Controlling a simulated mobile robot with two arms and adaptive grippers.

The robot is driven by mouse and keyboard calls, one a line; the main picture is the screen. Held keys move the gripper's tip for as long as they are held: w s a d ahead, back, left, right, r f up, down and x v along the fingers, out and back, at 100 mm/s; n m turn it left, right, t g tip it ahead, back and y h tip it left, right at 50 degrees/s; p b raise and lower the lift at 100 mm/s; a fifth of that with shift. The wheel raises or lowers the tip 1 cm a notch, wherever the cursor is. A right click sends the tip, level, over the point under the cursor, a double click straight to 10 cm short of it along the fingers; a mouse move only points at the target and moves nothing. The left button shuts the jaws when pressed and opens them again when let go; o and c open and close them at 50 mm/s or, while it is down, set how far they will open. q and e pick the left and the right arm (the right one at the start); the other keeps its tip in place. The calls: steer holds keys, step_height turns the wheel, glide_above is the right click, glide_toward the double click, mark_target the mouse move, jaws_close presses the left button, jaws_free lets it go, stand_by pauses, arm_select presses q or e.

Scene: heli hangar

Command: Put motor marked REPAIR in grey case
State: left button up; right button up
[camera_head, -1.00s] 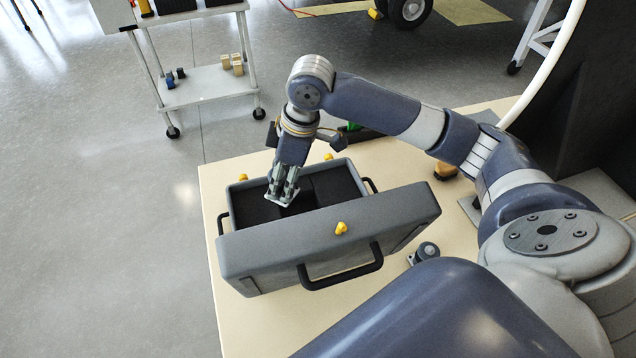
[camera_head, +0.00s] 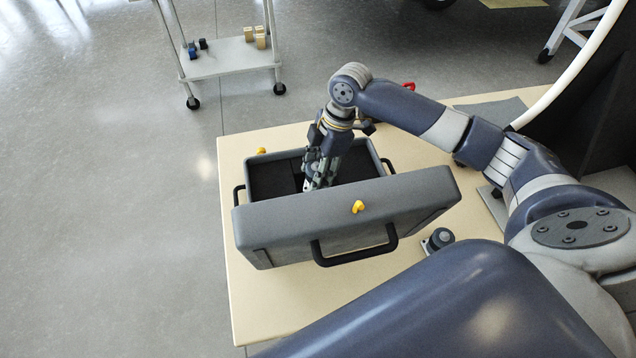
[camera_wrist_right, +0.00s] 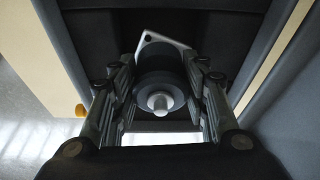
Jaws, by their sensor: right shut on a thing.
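The grey case (camera_head: 258,226) stands open on the table, its raised lid (camera_head: 345,215) toward me and its dark inside partly hidden. My right gripper (camera_head: 318,180) reaches down into the case from above. In the right wrist view, the right gripper (camera_wrist_right: 160,100) is shut on a dark round motor (camera_wrist_right: 160,78) with a pale shaft and light square plate, against the dark case interior. No marking is readable on it. Another small motor (camera_head: 439,239) lies on the table right of the case. My left gripper is out of view.
The pale table (camera_head: 290,305) has free room in front of the case. Yellow latches (camera_head: 357,206) and black handles (camera_head: 350,256) stick out from the case. A white trolley (camera_head: 225,65) with small blocks stands beyond the table. A white hose (camera_head: 575,70) rises at right.

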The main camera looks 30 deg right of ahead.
steer(key=shift+f, duration=2.4)
steer(key=o, duration=1.2)
steer(key=shift+f, duration=0.15)
steer(key=shift+c, duration=0.2)
steer(key=v, duration=1.2)
